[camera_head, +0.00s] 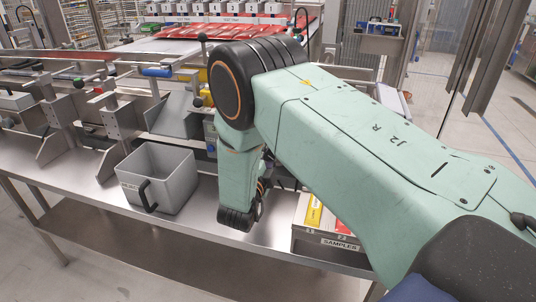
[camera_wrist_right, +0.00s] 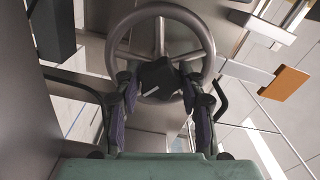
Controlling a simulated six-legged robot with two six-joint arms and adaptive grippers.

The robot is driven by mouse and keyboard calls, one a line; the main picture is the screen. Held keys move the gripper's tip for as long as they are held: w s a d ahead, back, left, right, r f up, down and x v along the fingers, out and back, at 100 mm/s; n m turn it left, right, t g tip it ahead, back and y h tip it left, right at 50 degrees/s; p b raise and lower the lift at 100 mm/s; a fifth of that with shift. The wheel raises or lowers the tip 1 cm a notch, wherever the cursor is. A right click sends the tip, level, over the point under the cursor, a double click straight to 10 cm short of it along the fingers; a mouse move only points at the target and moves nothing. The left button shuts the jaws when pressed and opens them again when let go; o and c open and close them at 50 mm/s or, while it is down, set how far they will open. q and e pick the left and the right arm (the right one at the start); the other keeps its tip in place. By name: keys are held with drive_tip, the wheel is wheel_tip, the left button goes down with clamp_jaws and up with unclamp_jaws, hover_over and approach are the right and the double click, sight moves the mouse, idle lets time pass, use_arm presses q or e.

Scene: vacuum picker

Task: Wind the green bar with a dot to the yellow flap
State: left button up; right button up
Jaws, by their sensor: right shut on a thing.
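In the right wrist view a grey spoked handwheel (camera_wrist_right: 160,10) with a dark hub (camera_wrist_right: 156,76) fills the upper middle. My right gripper (camera_wrist_right: 158,88) is shut on the handwheel, its two fingers on either side of the dark hub. An orange-yellow flap (camera_wrist_right: 284,83) stands at the right of that view, beside a pale bar (camera_wrist_right: 245,72). I cannot make out a green bar with a dot in either view. In the head view my right arm hides the handwheel and most of the gripper. My left gripper is not in view.
A grey bin (camera_head: 160,178) with a black handle stands on the steel bench (camera_head: 95,188), left of my right wrist. A SAMPLES box (camera_head: 340,244) sits at the bench's front, right of the wrist. Metal brackets (camera_head: 122,118) and rails line the back. Bare bench shows around the bin.

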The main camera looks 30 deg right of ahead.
sight(267, 153)
drive_tip(key=shift+w+r+m, duration=0.15)
drive_tip(key=shift+r+m, duration=0.1)
drive_tip(key=shift+m, duration=0.65)
drive_tip(key=o, duration=1.2)
drive_tip(key=shift+f, duration=0.15)
drive_tip(key=shift+c, duration=0.2)
drive_tip(key=shift+s+a+f, duration=0.1)
drive_tip(key=shift+s+a, duration=0.3)
drive_tip(key=shift+a, duration=0.05)
drive_tip(key=v, duration=0.5)
drive_tip(key=shift+a, duration=0.1)
drive_tip(key=shift+s+a, duration=0.4)
drive_tip(key=shift+s, duration=0.1)
